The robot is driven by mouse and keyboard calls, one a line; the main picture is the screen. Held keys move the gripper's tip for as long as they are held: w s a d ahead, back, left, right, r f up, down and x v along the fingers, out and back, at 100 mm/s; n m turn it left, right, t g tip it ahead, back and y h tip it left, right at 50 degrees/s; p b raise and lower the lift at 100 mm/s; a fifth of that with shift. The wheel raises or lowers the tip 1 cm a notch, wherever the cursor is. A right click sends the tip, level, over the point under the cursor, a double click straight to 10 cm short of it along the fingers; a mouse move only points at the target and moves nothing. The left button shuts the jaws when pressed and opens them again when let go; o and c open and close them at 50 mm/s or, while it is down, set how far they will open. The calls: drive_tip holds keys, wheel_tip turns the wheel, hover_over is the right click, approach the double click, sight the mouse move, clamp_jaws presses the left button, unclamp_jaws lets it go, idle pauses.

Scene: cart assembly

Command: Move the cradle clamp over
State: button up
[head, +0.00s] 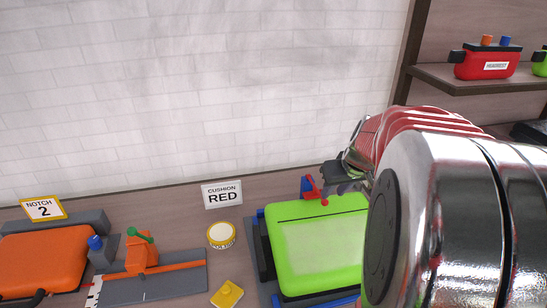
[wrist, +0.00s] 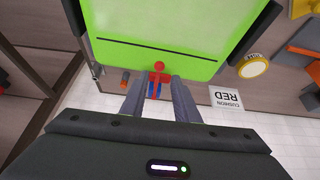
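A red lever with a ball knob, which looks like the cradle clamp (head: 311,187), stands at the back edge of the green case (head: 318,250), with a blue part beside it. In the wrist view the red knob (wrist: 159,66) and its thin stem show between my fingertips, with blue behind. My gripper (wrist: 158,88) is open, one finger on each side of the stem, with visible gaps. In the head view my arm hides the right part of the case, and my fingers are mostly hidden. The case lies in a dark cradle with blue parts (head: 264,262).
On the left are an orange case (head: 42,262) and an orange slider with a green handle (head: 141,254) on a grey plate. Signs read "NOTCH 2" (head: 43,209) and "CUSHION RED" (head: 222,194). A yellow-rimmed round tin (head: 221,235) and a yellow block (head: 227,295) lie between.

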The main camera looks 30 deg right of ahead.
sight(326, 201)
drive_tip(key=shift+d+f, duration=0.1)
idle(0.3)
drive_tip(key=shift+x, duration=3.85)
drive_tip(key=c, duration=0.6)
